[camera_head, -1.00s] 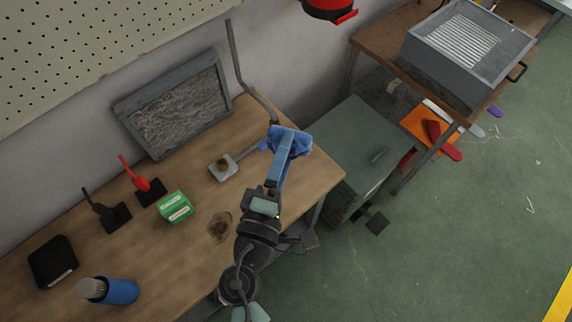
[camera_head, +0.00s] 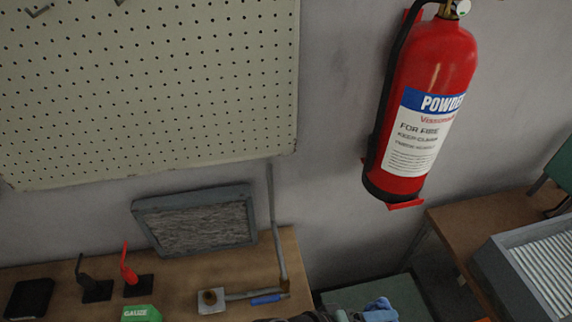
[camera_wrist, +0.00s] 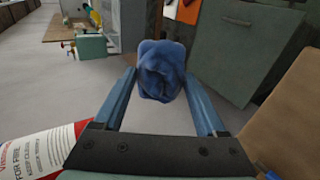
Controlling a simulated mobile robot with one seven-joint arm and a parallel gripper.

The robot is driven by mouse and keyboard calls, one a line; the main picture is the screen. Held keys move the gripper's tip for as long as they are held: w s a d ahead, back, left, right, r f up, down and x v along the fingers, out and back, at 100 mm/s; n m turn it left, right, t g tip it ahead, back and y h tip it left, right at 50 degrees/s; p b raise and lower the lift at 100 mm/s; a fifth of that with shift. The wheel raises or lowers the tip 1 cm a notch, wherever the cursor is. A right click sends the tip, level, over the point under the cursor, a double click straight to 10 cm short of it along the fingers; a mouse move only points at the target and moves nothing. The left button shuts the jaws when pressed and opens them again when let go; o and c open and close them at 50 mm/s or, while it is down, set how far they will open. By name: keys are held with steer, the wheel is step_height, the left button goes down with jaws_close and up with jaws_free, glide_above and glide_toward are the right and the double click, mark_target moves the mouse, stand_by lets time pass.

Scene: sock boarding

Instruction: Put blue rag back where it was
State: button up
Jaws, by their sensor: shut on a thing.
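The blue rag (camera_wrist: 160,72) is a crumpled bundle pinched between the two blue fingertips of my gripper (camera_wrist: 162,78) in the wrist view. In the head view the rag (camera_head: 380,310) shows at the bottom edge, right of the workbench, in front of the green cabinet top. My gripper is shut on it and holds it clear of any surface in the wrist view. Most of my arm is cut off by the bottom of the head view.
A red fire extinguisher (camera_head: 425,105) hangs on the wall. The workbench (camera_head: 185,290) carries a gauze box (camera_head: 141,313), a framed panel (camera_head: 197,220) and a blue-handled tool (camera_head: 265,299). A pegboard (camera_head: 150,80) is above. A grey ridged box (camera_head: 525,275) stands at right.

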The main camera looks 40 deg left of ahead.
steer(key=s+a+f+m+g+y, duration=0.1)
steer(key=s+a+f+g+y, duration=0.35)
steer(key=s+a, duration=0.35)
steer(key=s+a+f+g+y, duration=0.3)
steer(key=s+a+f+g, duration=0.15)
steer(key=s+a, duration=0.35)
steer(key=shift+h, duration=0.25)
steer(key=f, duration=0.2)
steer(key=f+p, duration=0.1)
steer(key=f, duration=0.2)
steer(key=shift+s+a, duration=0.15)
steer(key=shift+a, duration=0.05)
steer(key=shift+f, duration=2.25)
steer(key=o, duration=1.1)
steer(key=shift+o, duration=0.2)
steer(key=shift+r, duration=0.1)
